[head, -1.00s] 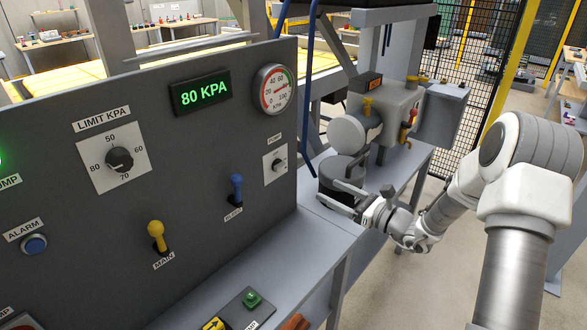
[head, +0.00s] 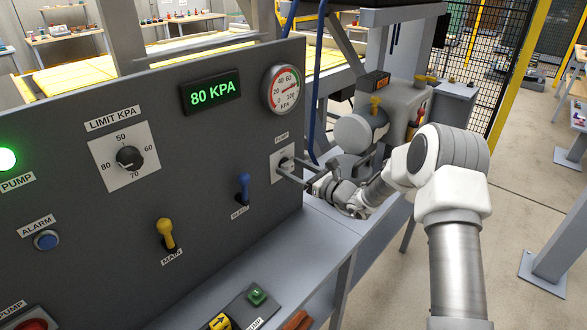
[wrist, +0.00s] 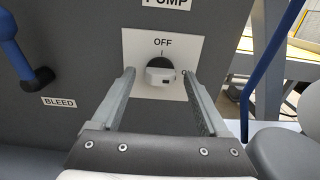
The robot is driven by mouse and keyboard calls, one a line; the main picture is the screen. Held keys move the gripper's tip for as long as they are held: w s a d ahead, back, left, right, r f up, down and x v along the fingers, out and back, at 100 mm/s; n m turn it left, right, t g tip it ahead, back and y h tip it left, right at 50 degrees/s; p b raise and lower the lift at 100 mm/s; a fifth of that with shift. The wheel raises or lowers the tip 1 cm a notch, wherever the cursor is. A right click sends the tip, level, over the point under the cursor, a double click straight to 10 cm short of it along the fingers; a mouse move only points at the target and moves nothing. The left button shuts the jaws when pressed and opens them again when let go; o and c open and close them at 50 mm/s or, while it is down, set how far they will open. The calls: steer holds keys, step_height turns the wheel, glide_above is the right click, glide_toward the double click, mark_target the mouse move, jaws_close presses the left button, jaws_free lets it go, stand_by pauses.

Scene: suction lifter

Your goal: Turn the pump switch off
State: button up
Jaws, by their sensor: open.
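The pump switch (head: 286,164) is a small dark rotary knob with a light grey grip on a white plate at the panel's right edge. In the wrist view the switch (wrist: 160,74) has its grip lying crosswise, not in line with the OFF mark above it. A partly hidden label is at its right. My gripper (head: 293,171) is in front of the plate. In the wrist view its open fingers (wrist: 159,80) stand on either side of the knob, with gaps and nothing held.
The blue bleed lever (head: 243,187) is left of the switch, and the yellow main lever (head: 166,234) is farther left. The green pump lamp (head: 6,159) is lit. The display (head: 211,93) reads 80 KPA. A blue hose (wrist: 272,60) hangs to the right.

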jaws_close()
stand_by(0.4)
steer(key=shift+f+n+b, duration=0.15)
steer(key=shift+n+b, duration=0.15)
steer(key=shift+b, duration=0.3)
steer(key=n+b, duration=1.7)
steer(key=b, duration=1.3)
steer(key=shift+n, duration=0.3)
